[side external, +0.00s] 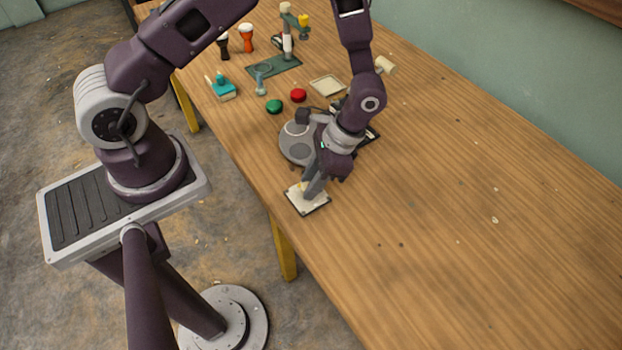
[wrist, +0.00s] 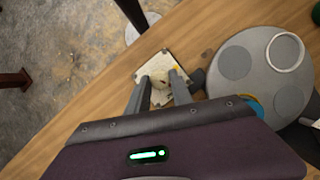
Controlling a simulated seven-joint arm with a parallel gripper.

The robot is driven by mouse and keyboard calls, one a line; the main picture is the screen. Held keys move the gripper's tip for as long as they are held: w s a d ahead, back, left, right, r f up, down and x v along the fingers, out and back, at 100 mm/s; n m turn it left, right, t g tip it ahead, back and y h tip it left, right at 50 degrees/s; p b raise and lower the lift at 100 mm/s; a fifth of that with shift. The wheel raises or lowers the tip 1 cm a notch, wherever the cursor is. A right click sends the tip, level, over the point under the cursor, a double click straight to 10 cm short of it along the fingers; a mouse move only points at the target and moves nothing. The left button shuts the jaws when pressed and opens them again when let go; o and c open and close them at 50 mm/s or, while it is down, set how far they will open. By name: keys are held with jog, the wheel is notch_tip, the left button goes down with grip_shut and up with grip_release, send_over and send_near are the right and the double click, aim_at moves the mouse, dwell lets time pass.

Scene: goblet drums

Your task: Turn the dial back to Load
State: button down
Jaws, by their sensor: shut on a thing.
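The dial plate (side external: 322,208) is a small pale square with dark edging, near the table's front edge. It also shows in the wrist view (wrist: 180,62), with screws at its corners and a worn pale dial knob (wrist: 160,78) in its middle. My gripper (side external: 305,189) points down at the plate. In the wrist view its two grey fingers (wrist: 158,82) sit on either side of the knob, shut on it. The fingers and arm hide part of the dial. I cannot read any marks, so I cannot tell which position it points to.
A grey round turntable (side external: 293,152) with circular pads stands close beside the dial. Behind it are a green button (side external: 274,106), a red button (side external: 298,95) and a cream tray (side external: 326,85). An orange drum (side external: 246,38) stands far back. The table's right side is clear.

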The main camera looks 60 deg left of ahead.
jog(key=shift+d+m+t+y, duration=0.15)
jog(key=shift+m+t+y, duration=0.35)
jog(key=shift+m, duration=1.1)
jog(key=c, duration=1.1)
grip_release()
jog(key=shift+c, duration=0.2)
jog(key=shift+s, duration=0.1)
jog(key=v, duration=0.7)
